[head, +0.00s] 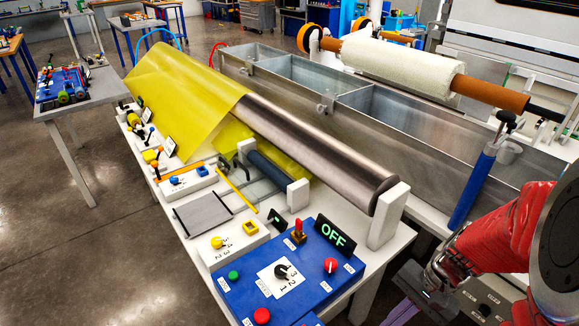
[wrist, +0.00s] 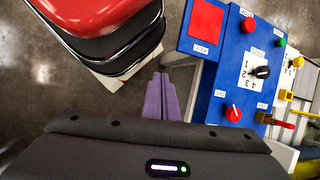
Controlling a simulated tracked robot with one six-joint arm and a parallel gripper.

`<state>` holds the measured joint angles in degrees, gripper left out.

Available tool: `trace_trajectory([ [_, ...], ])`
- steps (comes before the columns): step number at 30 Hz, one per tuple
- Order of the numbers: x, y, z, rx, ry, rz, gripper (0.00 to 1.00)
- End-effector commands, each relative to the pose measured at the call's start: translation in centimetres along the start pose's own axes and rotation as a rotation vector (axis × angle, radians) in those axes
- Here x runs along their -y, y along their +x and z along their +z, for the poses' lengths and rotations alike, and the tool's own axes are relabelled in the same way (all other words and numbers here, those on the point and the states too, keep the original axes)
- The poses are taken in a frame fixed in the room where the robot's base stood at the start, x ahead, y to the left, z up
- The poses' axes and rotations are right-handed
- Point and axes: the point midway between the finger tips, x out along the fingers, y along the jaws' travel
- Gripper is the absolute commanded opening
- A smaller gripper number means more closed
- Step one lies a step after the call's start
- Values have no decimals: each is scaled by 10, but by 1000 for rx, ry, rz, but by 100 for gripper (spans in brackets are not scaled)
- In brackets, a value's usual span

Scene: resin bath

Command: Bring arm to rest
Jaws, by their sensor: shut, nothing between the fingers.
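My gripper (wrist: 163,84) shows in the wrist view with its two purple fingers pressed together and nothing between them. In the head view it shows at the lower right (head: 401,312), partly cut off by the bottom edge. It hangs apart from the blue control panel (head: 245,272), to the right of it in the head view. My red-sleeved arm comes in from the right edge. The panel's display (head: 335,236) reads OFF.
A white bench carries the panel, a steel roller (head: 315,140) and yellow sheet (head: 185,85). Behind are a metal trough (head: 410,125), a white fabric roll (head: 400,66) and an upright blue-handled tool (head: 472,188). The floor at left is open, beside a small side table (head: 92,93).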

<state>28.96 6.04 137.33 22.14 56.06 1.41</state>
Motion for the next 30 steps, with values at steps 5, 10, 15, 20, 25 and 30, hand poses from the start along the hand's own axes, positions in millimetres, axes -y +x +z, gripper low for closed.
trace_trajectory([
  [5, 3, -22, 8, -104, -143, 71, 0],
  [10, 8, -42, 14, -201, -268, 131, 0],
  [15, 14, -64, 23, -297, -385, 181, 0],
  [20, 22, -83, 33, -387, -487, 217, 0],
  [25, 32, -103, 47, -479, -585, 239, 0],
  [30, 44, -121, 65, -565, -674, 241, 0],
])
